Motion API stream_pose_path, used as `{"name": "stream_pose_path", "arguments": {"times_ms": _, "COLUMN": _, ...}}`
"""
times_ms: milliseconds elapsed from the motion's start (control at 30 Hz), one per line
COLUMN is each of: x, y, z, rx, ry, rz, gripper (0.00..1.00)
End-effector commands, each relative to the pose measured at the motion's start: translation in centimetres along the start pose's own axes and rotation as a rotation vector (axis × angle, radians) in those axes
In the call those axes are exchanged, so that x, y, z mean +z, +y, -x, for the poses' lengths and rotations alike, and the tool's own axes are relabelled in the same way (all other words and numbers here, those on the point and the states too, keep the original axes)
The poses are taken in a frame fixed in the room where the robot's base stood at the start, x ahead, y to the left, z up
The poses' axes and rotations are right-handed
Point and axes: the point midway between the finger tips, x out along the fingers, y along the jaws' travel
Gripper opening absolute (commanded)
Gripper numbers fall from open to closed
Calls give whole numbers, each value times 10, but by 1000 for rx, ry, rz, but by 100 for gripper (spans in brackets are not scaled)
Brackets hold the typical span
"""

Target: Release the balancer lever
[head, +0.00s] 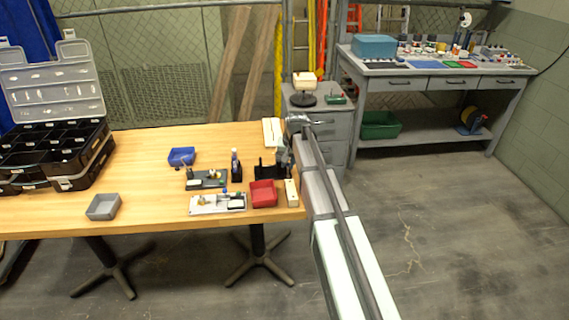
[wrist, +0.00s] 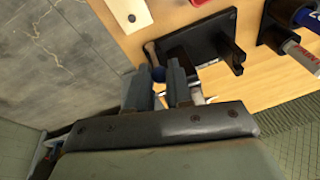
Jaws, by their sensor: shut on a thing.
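The balancer (wrist: 205,42) is a black stand on the wooden table in the wrist view. In the head view it shows as a dark shape (head: 267,171) near the table's right end, partly hidden by my arm. My gripper (wrist: 158,88) is beside the stand, its two grey fingers close together. In the head view my gripper (head: 282,156) is small and dark.
A blue bin (head: 181,156) lies farther left. The table's front middle is clear.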

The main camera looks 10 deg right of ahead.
Motion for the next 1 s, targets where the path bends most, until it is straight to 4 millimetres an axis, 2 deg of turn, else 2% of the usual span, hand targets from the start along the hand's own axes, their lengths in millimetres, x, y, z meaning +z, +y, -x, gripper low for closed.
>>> {"name": "stream_pose_path", "arguments": {"times_ms": 233, "x": -1, "y": 5, "z": 0, "rx": -60, "ry": -13, "rz": -15, "gripper": 0}}
{"name": "stream_pose_path", "arguments": {"times_ms": 700, "x": -1, "y": 6, "z": 0, "rx": -70, "ry": -16, "rz": -17, "gripper": 0}}
{"name": "stream_pose_path", "arguments": {"times_ms": 733, "x": -1, "y": 6, "z": 0, "rx": -70, "ry": -16, "rz": -17, "gripper": 22}}
{"name": "stream_pose_path", "arguments": {"times_ms": 1000, "x": -1, "y": 6, "z": 0, "rx": -70, "ry": -15, "rz": -17, "gripper": 46}}
